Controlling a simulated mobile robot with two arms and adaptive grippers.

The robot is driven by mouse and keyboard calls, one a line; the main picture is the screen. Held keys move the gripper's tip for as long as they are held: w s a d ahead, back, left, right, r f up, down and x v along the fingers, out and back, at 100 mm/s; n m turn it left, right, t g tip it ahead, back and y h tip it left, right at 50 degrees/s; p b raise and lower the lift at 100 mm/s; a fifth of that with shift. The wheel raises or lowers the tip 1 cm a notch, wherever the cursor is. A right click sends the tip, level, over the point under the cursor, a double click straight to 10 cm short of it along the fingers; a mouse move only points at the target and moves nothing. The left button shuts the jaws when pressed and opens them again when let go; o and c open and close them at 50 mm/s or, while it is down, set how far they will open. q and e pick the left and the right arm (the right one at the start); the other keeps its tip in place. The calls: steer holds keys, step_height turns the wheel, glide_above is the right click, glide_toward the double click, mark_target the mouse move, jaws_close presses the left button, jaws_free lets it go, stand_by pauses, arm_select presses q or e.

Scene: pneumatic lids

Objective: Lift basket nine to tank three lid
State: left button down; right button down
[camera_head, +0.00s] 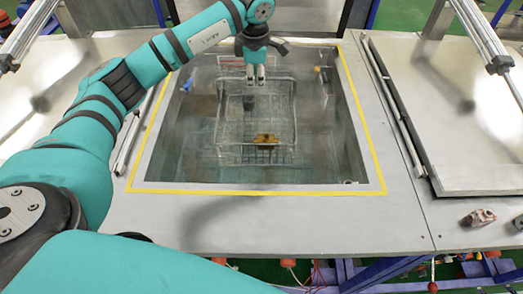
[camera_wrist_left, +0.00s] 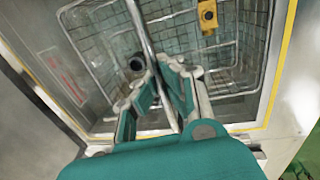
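A wire basket (camera_head: 221,125) sits in the open, yellow-edged tank (camera_head: 335,185), with a yellow-brown part (camera_head: 265,139) inside it. The basket wire mesh (camera_wrist_left: 100,50) and the yellow part (camera_wrist_left: 208,15) also show in the left wrist view. My left gripper (camera_head: 255,76) points down at the basket's top bar. In the left wrist view, its fingers (camera_wrist_left: 162,82) stand apart on either side of a thin metal bar (camera_wrist_left: 143,30), with a gap around it. I cannot tell whether they touch the bar. My right gripper is out of view. No tank number is readable.
A metal lid panel (camera_head: 465,125) with a pneumatic cylinder (camera_head: 483,35) lies to the right of the tank. Another panel and cylinder (camera_head: 30,35) are at the left. A small lumpy object (camera_head: 479,217) lies at the right front. The front counter (camera_head: 290,220) is mostly clear.

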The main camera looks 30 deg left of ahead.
arm_select(q)
steer(key=shift+r+p, duration=1.2)
steer(key=shift+r, duration=1.3)
stand_by(2.2)
